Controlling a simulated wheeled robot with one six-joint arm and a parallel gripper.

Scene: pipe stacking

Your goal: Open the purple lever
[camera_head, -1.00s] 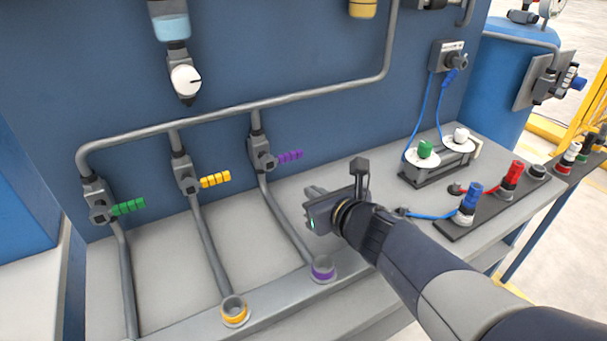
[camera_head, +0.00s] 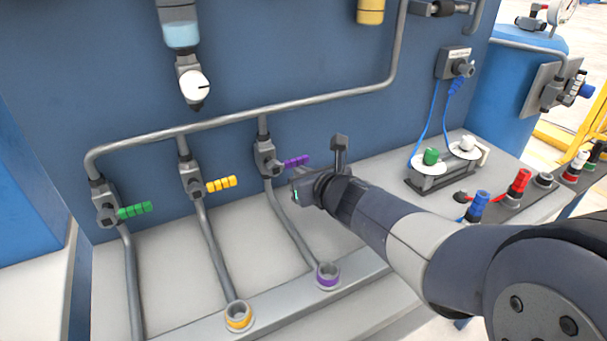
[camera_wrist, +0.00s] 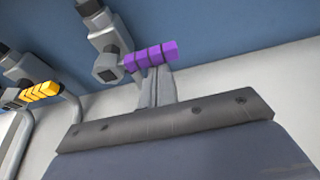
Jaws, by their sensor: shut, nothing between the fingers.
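The purple lever (camera_head: 296,161) sticks out to the right, roughly level, from its grey valve (camera_head: 267,158) on the rightmost vertical pipe. My gripper (camera_head: 298,180) is just below the lever in the head view. In the wrist view the closed fingers (camera_wrist: 157,86) reach up to the underside of the purple lever (camera_wrist: 151,55), seeming to touch it or nearly so; I cannot tell which. The fingers are together with nothing between them.
A yellow lever (camera_head: 222,184) and a green lever (camera_head: 134,210) sit on valves to the left. Open pipe ends with purple (camera_head: 328,275) and orange (camera_head: 238,316) rings stand at the bench front. Plugs and sockets (camera_head: 432,172) stand to the right.

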